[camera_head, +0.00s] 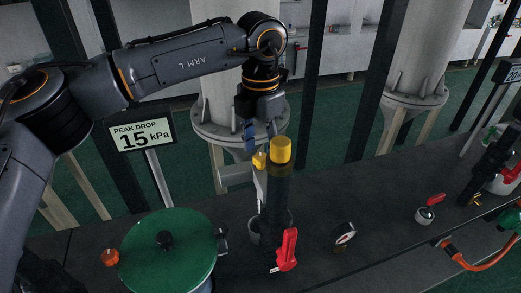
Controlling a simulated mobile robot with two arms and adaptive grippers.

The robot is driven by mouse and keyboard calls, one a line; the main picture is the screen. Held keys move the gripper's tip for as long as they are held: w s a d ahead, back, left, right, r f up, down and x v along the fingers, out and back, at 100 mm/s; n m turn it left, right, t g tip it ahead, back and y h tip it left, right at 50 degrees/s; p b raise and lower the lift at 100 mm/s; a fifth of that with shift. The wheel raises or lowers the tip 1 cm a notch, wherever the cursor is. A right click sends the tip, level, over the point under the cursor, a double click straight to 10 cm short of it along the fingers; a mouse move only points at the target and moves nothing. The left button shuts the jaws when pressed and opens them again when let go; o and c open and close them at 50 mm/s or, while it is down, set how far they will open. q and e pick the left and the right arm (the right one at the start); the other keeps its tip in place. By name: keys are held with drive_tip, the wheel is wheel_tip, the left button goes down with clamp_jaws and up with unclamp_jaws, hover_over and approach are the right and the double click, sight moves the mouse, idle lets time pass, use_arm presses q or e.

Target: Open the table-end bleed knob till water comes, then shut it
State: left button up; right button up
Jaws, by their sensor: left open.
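My left gripper (261,134) points down from the arm at upper centre. Its fingers are apart, with nothing seen between them. Just below it is a small yellow knob (260,161) on a pale upright post. Beside that stands a dark cylinder (276,205) with a yellow cap (281,150). Whether the fingers touch the small knob I cannot tell. Which knob is the bleed knob is not marked. No water shows. My right gripper is not seen.
A red lever (287,249) stands at the cylinder's foot, with a small gauge (344,234) to its right. A red-handled valve (426,214) and orange hose (462,259) are farther right. A sign (142,135) reads "PEAK DROP 15 kPa". Grey flanged columns (417,95) stand behind the dark bench.

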sight(260, 156)
use_arm(q)
wheel_tip(260, 156, up, 11)
idle(0.3)
